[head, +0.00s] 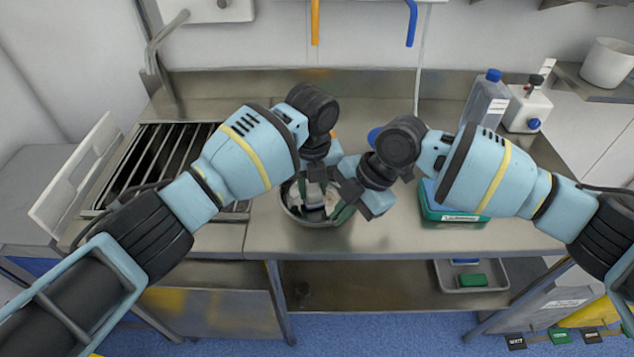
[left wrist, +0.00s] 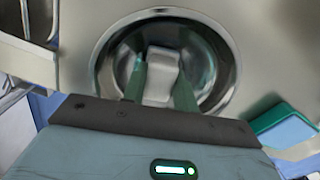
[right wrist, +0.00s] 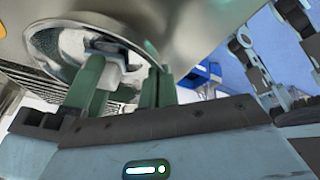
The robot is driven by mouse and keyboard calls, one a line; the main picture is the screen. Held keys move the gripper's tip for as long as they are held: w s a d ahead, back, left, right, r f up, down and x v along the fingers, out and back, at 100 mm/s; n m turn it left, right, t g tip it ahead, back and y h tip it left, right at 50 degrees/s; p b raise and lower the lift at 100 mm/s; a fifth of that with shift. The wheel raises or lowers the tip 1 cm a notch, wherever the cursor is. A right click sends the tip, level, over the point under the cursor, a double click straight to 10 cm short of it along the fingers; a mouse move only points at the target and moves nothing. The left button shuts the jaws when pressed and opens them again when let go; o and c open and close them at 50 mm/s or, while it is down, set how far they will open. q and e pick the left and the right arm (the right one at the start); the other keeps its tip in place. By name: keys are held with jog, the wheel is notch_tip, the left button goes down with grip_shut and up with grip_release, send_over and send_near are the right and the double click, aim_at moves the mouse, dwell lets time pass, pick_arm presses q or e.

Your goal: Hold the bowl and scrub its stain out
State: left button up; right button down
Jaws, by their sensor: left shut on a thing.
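The metal bowl (head: 318,222) stands on the steel counter; its round rim also shows in the left wrist view (left wrist: 104,62) and tilted in the right wrist view (right wrist: 45,40). A whitish stain (right wrist: 72,42) marks its inside. My left gripper (head: 314,204) points down into the bowl. In the left wrist view its green fingers are shut on a pale block-like scrubber (left wrist: 160,75); whether it touches the bowl's bottom is unclear. My right gripper (head: 347,208) is at the bowl's right rim.
A green-and-blue box (head: 450,207) lies right of the bowl. A clear bottle (head: 487,98) and a white dispenser (head: 528,108) stand at the back right. A grated basin (head: 160,160) is at the left. The counter's front strip is clear.

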pick_arm(q)
jog(key=shift+s+a, duration=0.25)
jog(key=shift+a, duration=0.05)
jog(key=shift+w+d+r, duration=0.1)
jog(key=shift+w+d, duration=0.65)
jog(key=shift+d, duration=0.2)
jog(key=shift+s+a, duration=0.1)
jog(key=shift+s+a, duration=0.65)
jog(key=shift+a, duration=0.2)
jog(key=shift+w+d, duration=0.75)
jog(key=shift+d, duration=0.2)
